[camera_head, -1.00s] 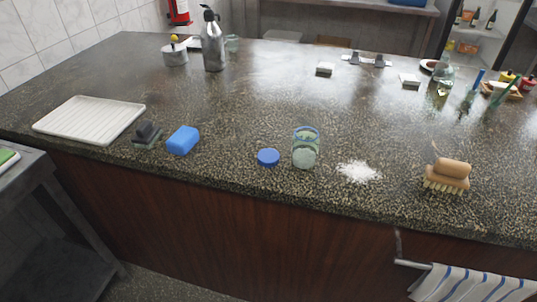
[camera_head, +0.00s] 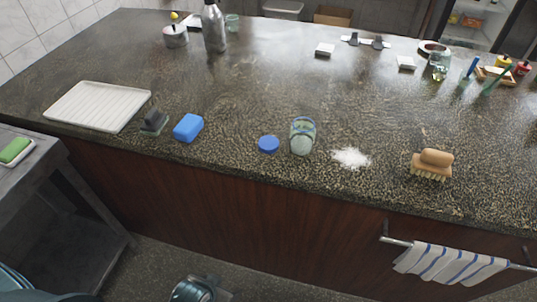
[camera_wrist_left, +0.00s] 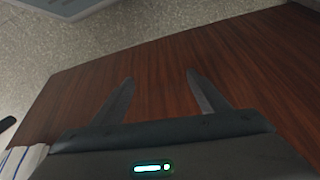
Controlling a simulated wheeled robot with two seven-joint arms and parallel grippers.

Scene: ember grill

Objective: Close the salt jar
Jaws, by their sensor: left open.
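The salt jar (camera_head: 302,137) is a clear glass jar with pale contents, standing open near the counter's front edge. Its blue lid (camera_head: 269,144) lies on the counter just left of the jar, apart from it. My left gripper (camera_head: 214,288) shows at the bottom of the head view, low in front of the counter and away from jar and lid. In the left wrist view its two fingers (camera_wrist_left: 160,77) are spread with nothing between them, facing the brown wood panel. The jar and lid are not in that view. My right gripper is not in view.
A spilled white salt pile (camera_head: 351,158) lies right of the jar, with a wooden brush (camera_head: 432,164) farther right. A blue sponge (camera_head: 188,127), a dark block (camera_head: 153,122) and a white tray (camera_head: 98,106) are to the left. A striped towel (camera_head: 451,263) hangs on the front rail.

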